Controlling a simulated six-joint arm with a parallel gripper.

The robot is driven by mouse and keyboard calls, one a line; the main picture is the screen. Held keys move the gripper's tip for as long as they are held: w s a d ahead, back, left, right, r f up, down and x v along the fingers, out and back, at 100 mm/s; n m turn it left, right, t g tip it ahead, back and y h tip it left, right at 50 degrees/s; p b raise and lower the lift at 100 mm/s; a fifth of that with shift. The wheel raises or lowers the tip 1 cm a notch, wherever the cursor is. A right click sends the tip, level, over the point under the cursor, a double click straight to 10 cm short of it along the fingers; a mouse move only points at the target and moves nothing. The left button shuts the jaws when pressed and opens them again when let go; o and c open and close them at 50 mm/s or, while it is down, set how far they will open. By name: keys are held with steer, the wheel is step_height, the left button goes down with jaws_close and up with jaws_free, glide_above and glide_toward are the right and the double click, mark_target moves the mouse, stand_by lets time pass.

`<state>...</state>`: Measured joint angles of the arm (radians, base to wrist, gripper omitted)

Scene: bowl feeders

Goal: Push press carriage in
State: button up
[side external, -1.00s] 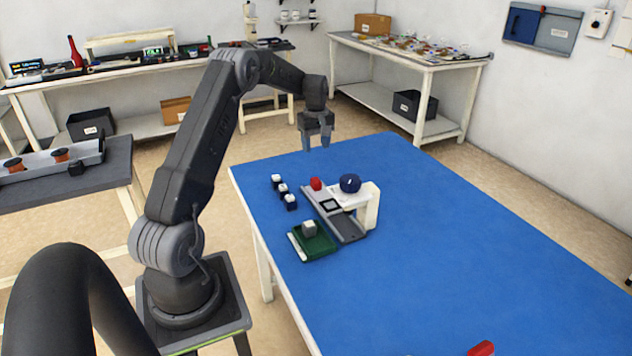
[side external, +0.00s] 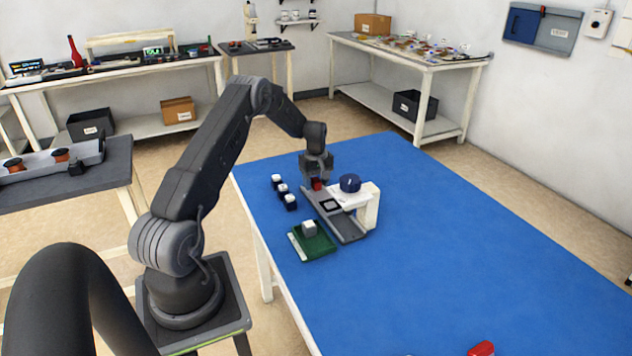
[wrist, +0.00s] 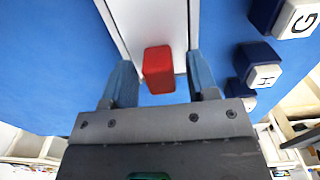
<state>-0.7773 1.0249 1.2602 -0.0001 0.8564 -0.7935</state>
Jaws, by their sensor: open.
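The press stands on the blue table, with a white arm-like frame (side external: 369,206) and a dark blue round knob (side external: 350,183) on top. Its grey slide (side external: 345,228) runs under the frame and carries a dark square carriage (side external: 330,205). A red handle (wrist: 158,70) is at the slide's far end. My gripper (wrist: 160,88) is open, its two blue-grey fingers on either side of the red handle with gaps showing. In the side view my gripper (side external: 316,180) is low over the handle and partly hides it. I cannot tell whether it touches.
A green tray (side external: 321,243) holds a grey-white block (side external: 309,228). The table's right side is mostly clear.

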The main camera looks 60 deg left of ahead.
mark_target(321, 194)
jaws_close()
steer(key=shift+d, duration=1.75)
jaws_free()
step_height(321, 194, up, 14)
